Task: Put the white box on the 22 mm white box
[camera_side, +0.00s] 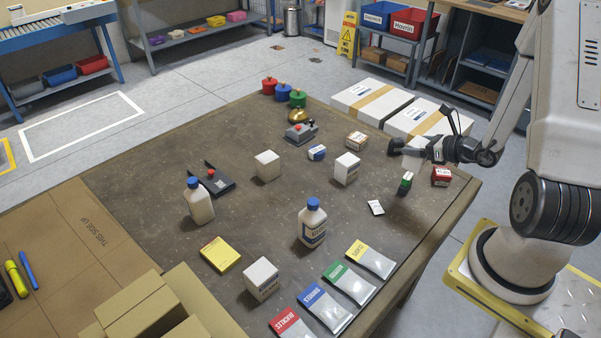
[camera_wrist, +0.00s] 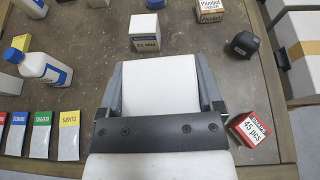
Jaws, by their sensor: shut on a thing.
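My gripper (camera_wrist: 160,92) is shut on a white box (camera_wrist: 160,82), seen from above between its grey fingers in the wrist view. In the side view my gripper (camera_side: 405,155) is over the right part of the table; the held box is small and partly hidden there. A white box with a dark label ending in "MM" (camera_wrist: 145,32) stands ahead of the held box in the wrist view, apart from it. It looks like the white box right of centre (camera_side: 346,168) in the side view; its number is too small to read surely. Its top is bare.
Other white boxes (camera_side: 267,165) (camera_side: 262,279) stand on the table. A labelled bottle (camera_side: 312,222) and coloured pouches (camera_side: 349,283) are nearer the front. A red box (camera_wrist: 250,128) is right of my gripper in the wrist view. A brown box (camera_side: 357,140) stands behind.

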